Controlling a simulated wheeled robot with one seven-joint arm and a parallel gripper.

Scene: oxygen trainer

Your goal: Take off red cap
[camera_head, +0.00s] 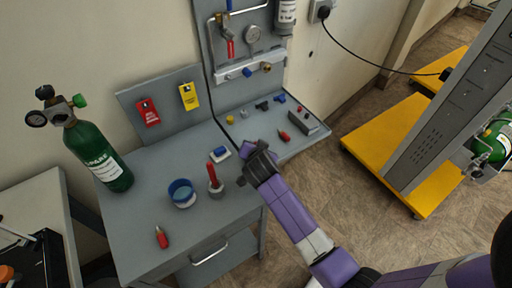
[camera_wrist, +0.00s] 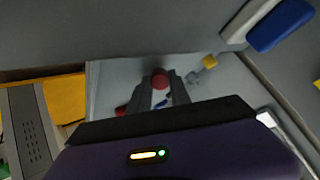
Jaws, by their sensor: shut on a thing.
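A round red cap (camera_wrist: 160,80) shows between the tips of my gripper's two grey fingers (camera_wrist: 161,91) in the wrist view. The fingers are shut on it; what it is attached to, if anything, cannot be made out. In the head view, my gripper (camera_head: 257,158) is over the right part of the grey workbench (camera_head: 142,215), and its own dark body hides the cap there.
A green cylinder (camera_head: 96,152) stands at the bench's left. A blue-rimmed cup (camera_head: 182,193), a red-handled tool in a small holder (camera_head: 215,182) and a red tool (camera_head: 162,237) are on the bench. A yellow-based cart (camera_head: 385,150) stands right.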

